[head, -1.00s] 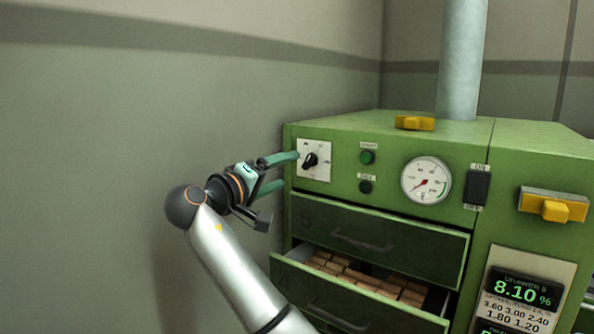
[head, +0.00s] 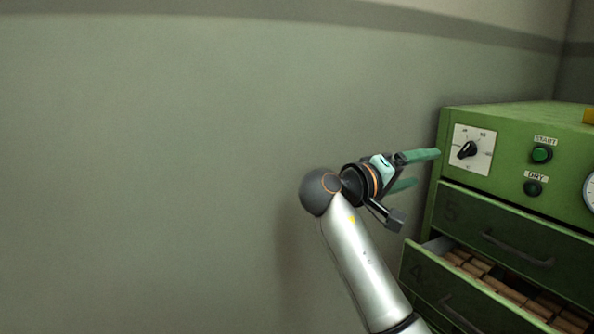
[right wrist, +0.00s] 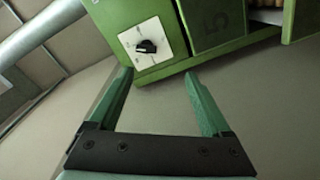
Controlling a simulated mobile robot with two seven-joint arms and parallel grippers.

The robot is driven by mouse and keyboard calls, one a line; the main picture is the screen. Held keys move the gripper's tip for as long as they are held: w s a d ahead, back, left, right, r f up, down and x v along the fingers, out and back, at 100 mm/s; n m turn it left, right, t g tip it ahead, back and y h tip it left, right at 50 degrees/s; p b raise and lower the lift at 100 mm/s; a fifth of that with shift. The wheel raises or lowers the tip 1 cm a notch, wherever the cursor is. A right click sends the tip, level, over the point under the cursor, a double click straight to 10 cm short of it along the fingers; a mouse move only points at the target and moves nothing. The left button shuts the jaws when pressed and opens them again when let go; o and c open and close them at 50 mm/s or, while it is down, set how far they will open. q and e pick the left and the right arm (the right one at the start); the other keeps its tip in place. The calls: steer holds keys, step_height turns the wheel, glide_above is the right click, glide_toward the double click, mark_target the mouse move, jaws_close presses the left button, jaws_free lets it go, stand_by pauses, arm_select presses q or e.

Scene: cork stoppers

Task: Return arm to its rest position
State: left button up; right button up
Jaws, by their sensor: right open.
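My right gripper (head: 424,169) is open and empty, its two green fingers pointing at the left edge of the green cabinet (head: 550,122). The fingers also show in the right wrist view (right wrist: 158,90), spread apart with nothing between them. A black rotary knob (head: 467,150) on a white dial plate (head: 485,159) sits just beyond the fingertips. The knob also shows in the right wrist view (right wrist: 146,46), ahead of the fingers, with a visible gap. My silver right arm reaches up from the bottom of the head view. My left gripper is not in view.
Below the knob, drawer 5 (head: 465,222) is shut and drawer 4 (head: 428,290) is pulled out, with several corks (head: 482,268) inside. A green START button (head: 541,153) and a DRY button (head: 533,188) are right of the dial. A bare wall (head: 150,170) fills the left.

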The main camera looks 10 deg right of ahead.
steer(key=w+a+f+n+t+y+p, duration=0.1)
steer(key=w+f+n+t+y, duration=0.15)
steer(key=f, duration=0.75)
steer(key=w+a+f+n+t+y+p, duration=0.1)
steer(key=f+n+y, duration=0.25)
steer(key=f, duration=0.75)
steer(key=s+a+f+y+p, duration=0.1)
steer(key=s+f+y, duration=0.15)
steer(key=f, duration=0.45)
steer(key=s+a+f+y+p, duration=0.1)
steer(key=s+f+y, duration=0.15)
steer(key=f, duration=0.45)
steer(key=s+a+f+g+y+p, duration=0.1)
steer(key=s+a+f+y, duration=0.1)
steer(key=s+f, duration=0.4)
steer(key=s+a+f+g+y+p, duration=0.1)
steer(key=s+a+f+y, duration=0.15)
steer(key=s+f, duration=0.4)
steer(key=s+a+m+y+p, duration=0.2)
steer(key=s+m+y, duration=0.1)
steer(key=s, duration=1.4)
steer(key=shift+s+r, duration=0.15)
